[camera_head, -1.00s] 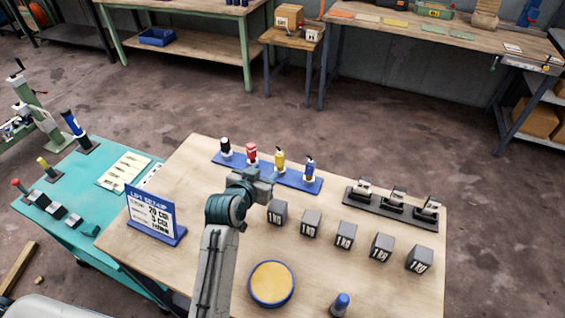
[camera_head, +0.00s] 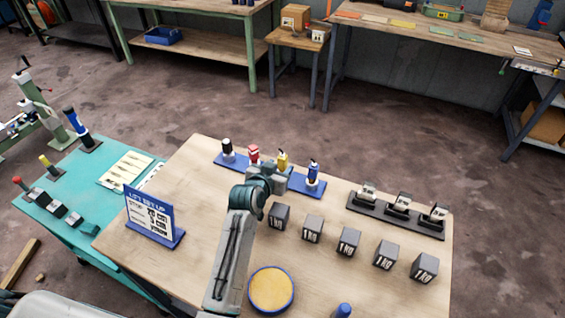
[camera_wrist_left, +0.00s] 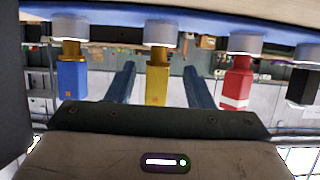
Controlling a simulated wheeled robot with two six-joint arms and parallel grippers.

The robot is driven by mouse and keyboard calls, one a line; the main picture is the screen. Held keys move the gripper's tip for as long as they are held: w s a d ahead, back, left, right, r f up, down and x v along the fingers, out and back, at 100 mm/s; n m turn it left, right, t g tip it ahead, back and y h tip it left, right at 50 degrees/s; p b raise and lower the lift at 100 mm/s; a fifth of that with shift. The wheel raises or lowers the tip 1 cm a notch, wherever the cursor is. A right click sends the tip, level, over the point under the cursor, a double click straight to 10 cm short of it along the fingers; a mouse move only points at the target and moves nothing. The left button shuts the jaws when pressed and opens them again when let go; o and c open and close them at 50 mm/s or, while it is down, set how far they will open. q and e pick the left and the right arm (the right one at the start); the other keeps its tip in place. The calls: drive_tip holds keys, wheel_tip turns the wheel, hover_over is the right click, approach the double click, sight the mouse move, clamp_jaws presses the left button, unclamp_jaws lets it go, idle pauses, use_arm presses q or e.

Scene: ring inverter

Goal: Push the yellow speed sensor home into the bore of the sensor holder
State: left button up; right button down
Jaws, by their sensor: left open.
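The yellow speed sensor (camera_head: 282,160) stands third from the left in a row on a blue holder strip (camera_head: 232,167). In the left wrist view, which shows the row upside down, the yellow sensor (camera_wrist_left: 157,85) has a brass neck entering a pale round collar (camera_wrist_left: 161,34). Some of that neck shows outside the collar. My left gripper (camera_head: 272,180) is beside the row on its near side. In the wrist view its open fingers (camera_wrist_left: 159,76) lie on either side of the yellow sensor, with gaps. My right gripper is not in view.
Black (camera_head: 227,147), red (camera_head: 254,155) and blue (camera_head: 313,172) sensors share the strip. Several dark weight blocks (camera_head: 313,229) stand to the right. A sign (camera_head: 150,214), a round yellow pad (camera_head: 271,289) and a black rack (camera_head: 395,216) are on the table.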

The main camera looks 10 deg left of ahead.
sight(281, 165)
use_arm(q)
drive_tip(key=x, duration=0.1)
drive_tip(key=p+x, duration=0.1)
drive_tip(key=x, duration=0.1)
drive_tip(key=shift+w+d+r, duration=0.2)
drive_tip(key=shift+w+r, duration=0.05)
drive_tip(key=shift+w, duration=0.05)
drive_tip(key=shift+w+f, duration=0.3)
drive_tip(key=shift+w, duration=0.05)
drive_tip(key=shift+r, duration=0.1)
drive_tip(key=c, duration=1)
